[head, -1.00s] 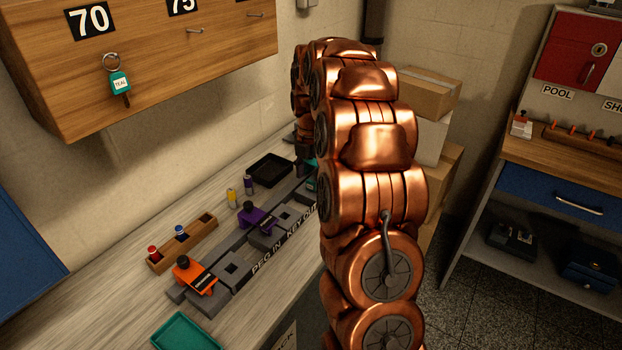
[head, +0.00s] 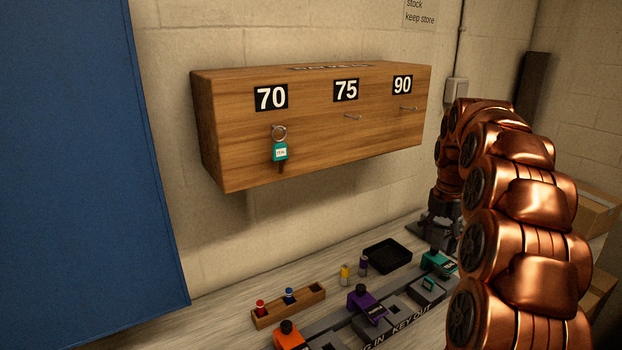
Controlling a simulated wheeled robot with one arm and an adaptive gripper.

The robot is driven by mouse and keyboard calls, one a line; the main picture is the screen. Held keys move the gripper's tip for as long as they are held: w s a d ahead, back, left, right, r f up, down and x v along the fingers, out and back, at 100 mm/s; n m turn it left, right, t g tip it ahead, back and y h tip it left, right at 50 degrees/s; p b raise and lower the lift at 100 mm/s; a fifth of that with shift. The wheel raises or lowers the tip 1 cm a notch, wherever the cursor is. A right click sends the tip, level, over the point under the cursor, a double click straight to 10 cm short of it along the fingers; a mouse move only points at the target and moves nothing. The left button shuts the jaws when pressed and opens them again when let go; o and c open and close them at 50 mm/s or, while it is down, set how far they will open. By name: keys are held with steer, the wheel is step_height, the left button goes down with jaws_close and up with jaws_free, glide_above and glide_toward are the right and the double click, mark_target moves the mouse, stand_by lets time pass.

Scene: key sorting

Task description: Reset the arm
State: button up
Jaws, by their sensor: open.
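My copper arm rises at the right of the head view and bends over so that its end points down to the bench. My gripper (head: 438,236) is open at the back of the bench, just above or behind a teal key block (head: 438,262); I cannot tell whether they touch. Its fingers are small and dark here. A teal-tagged key (head: 280,152) hangs from the hook under number 70 on the wooden wall box (head: 225,140). The hooks under 75 (head: 353,117) and 90 (head: 408,108) are bare.
A blue panel (head: 90,150) fills the left. Cardboard boxes (head: 597,215) stand right.

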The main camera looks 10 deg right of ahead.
steer(key=s+a+r+m+p, duration=0.35)
steer(key=s+a+m, duration=0.7)
steer(key=a, duration=0.65)
steer(key=s+a+f+m+p, duration=0.1)
steer(key=s+a+m, duration=0.2)
steer(key=s, duration=0.5)
steer(key=s+a+f+m+g+p, duration=0.1)
steer(key=s+a+m, duration=0.1)
steer(key=s+m, duration=0.2)
steer(key=s+a+f+m+p, duration=0.1)
steer(key=s+a+m, duration=0.2)
steer(key=s, duration=0.8)
steer(key=shift+s+a+f+m+g, duration=0.3)
steer(key=shift+a+m+g, duration=0.1)
steer(key=shift+m, duration=0.25)
steer(key=shift+d, duration=0.1)
